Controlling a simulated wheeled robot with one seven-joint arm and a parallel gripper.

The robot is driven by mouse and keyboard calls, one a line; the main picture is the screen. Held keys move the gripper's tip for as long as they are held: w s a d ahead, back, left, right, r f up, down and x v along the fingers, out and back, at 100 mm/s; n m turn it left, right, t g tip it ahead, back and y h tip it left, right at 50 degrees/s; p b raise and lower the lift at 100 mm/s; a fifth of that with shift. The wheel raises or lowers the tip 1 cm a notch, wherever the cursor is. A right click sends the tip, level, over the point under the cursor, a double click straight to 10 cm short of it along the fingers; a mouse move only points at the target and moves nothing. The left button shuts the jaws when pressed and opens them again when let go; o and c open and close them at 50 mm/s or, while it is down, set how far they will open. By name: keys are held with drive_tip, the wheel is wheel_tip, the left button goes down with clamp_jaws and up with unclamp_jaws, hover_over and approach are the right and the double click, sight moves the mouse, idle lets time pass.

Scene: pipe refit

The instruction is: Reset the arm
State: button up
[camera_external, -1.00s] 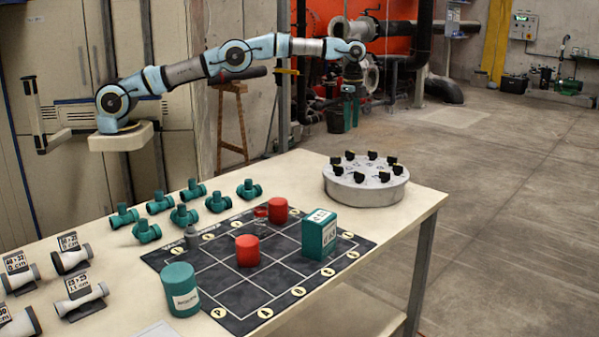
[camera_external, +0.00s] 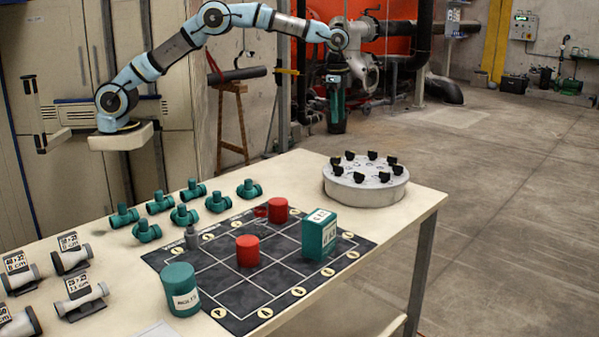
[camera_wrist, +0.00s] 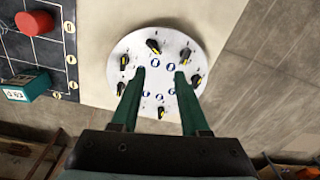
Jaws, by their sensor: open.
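My gripper (camera_wrist: 160,73) is open in the wrist view, with two green fingers apart and nothing between them. It points down over a round grey disc (camera_wrist: 150,45) that carries several black and yellow knobs around its rim. In the external view the same disc (camera_external: 365,189) stands at the table's far right corner.
A dark grid mat (camera_external: 235,305) bears two red cylinders (camera_external: 248,251), a green box (camera_external: 319,234) and a green canister (camera_external: 180,290). Several green pipe fittings (camera_external: 160,202) and grey pipe pieces with labels (camera_external: 85,297) lie on the left. The table's right front is bare.

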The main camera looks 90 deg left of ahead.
drive_tip(key=s+d+f+n, duration=0.1)
drive_tip(key=s+f+n, duration=0.1)
drive_tip(key=s, duration=1.8)
drive_tip(key=s+d+f+n+t, duration=0.1)
drive_tip(key=s+f+n, duration=0.1)
drive_tip(key=s, duration=1.7)
drive_tip(key=shift+s+d+f+n, duration=0.25)
drive_tip(key=shift+s+n, duration=0.1)
drive_tip(key=shift+n, duration=0.35)
drive_tip(key=shift+o, duration=0.2)
